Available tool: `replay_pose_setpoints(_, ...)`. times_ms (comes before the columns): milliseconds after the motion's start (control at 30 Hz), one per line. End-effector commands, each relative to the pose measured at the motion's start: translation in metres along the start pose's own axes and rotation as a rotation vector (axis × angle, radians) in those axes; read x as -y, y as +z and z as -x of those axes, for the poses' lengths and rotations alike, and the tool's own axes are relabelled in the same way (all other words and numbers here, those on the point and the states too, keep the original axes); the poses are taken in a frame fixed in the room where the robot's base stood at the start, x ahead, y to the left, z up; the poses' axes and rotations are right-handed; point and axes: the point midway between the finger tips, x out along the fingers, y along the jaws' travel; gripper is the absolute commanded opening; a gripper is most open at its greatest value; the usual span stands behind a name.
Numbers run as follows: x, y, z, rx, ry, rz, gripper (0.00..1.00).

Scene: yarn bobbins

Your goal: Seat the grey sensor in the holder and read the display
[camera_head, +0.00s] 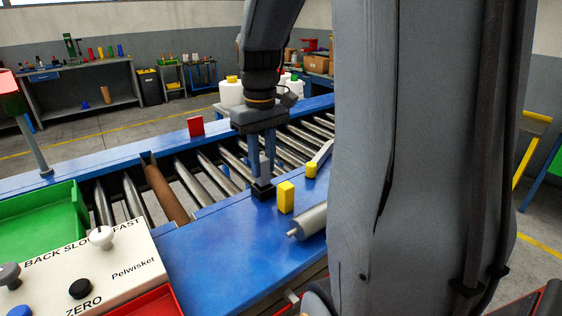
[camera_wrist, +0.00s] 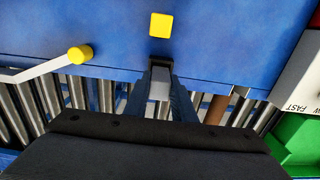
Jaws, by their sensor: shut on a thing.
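My gripper (camera_head: 262,172) points down over the near edge of the blue conveyor frame, its two fingers shut on the grey sensor (camera_head: 264,168). The sensor is upright, and its lower end is at the small black holder (camera_head: 263,192). I cannot tell whether it is fully inside the holder or just above it. In the wrist view, the grey sensor (camera_wrist: 160,89) shows between the fingers of my gripper (camera_wrist: 161,84), with the dark holder (camera_wrist: 160,64) at their tips. No lit display can be made out in either view.
A yellow block (camera_head: 286,197) stands close to the right of the holder. A yellow-ended lever (camera_head: 311,170) and a grey cylinder (camera_head: 309,221) are farther right. A control panel (camera_head: 123,272) with several knobs and a green tray (camera_head: 75,226) are at left. Metal rollers run behind.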

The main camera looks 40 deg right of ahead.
Motion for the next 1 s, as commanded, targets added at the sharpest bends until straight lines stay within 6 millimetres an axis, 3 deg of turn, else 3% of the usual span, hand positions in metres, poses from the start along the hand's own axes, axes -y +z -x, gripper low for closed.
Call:
replay_pose_setpoints(767,0.002,0.0,0.002,0.0,0.0,0.005,0.0)
replay_pose_setpoints(1000,0.002,-0.001,-0.011,0.0,0.0,0.005,0.0)
